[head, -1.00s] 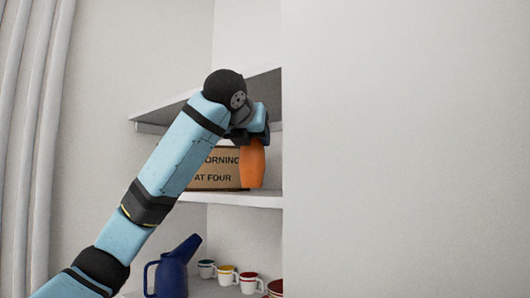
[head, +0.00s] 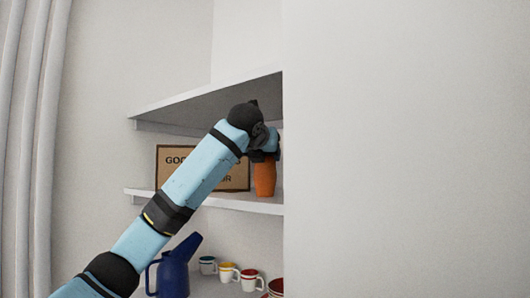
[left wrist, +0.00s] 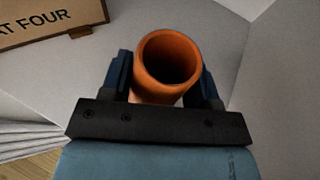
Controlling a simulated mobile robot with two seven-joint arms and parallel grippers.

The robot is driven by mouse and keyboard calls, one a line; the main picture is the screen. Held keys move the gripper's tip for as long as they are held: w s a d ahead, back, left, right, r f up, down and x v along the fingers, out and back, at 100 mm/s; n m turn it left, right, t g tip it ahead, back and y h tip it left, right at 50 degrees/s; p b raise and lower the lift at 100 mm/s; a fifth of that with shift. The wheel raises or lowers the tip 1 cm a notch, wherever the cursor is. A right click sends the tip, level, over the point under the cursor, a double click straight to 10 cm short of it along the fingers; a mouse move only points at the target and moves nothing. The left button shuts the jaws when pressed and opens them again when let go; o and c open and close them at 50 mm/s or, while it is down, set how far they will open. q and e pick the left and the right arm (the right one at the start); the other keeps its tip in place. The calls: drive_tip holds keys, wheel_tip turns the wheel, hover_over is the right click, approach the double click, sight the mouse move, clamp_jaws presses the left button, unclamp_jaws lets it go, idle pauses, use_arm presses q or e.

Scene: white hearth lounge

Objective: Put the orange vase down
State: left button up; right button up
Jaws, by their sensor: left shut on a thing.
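The orange vase (head: 265,178) is upright at the right end of the middle shelf (head: 240,204), close to the white wall. Its open mouth (left wrist: 168,62) faces the camera in the left wrist view. My left gripper (head: 264,156) is shut on the vase near its top, with one dark finger on each side of it in the left wrist view (left wrist: 165,84). The vase's base is at the shelf's level; I cannot tell if it touches. My right gripper is not in view.
A brown sign with lettering (head: 174,158) stands on the same shelf, left of the vase, partly behind my arm. An upper shelf (head: 200,103) is just above my wrist. Below are a blue jug (head: 174,275) and several cups (head: 228,272). A white wall (head: 400,150) fills the right.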

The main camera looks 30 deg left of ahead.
use_arm(q)
drive_tip(key=shift+s+f, duration=0.1)
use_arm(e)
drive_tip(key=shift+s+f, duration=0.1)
use_arm(q)
drive_tip(key=o, duration=1.1)
drive_tip(key=shift+d, duration=0.1)
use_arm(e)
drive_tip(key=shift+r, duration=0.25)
use_arm(q)
drive_tip(key=f+b+v, duration=0.1)
drive_tip(key=v, duration=0.4)
drive_tip(key=s+f+b+v, duration=0.1)
drive_tip(key=b+v, duration=0.1)
drive_tip(key=v, duration=0.4)
drive_tip(key=f+b+v, duration=0.1)
drive_tip(key=b+v, duration=0.1)
drive_tip(key=v, duration=0.3)
drive_tip(key=shift+s+d+f, duration=0.25)
drive_tip(key=shift+s, duration=0.05)
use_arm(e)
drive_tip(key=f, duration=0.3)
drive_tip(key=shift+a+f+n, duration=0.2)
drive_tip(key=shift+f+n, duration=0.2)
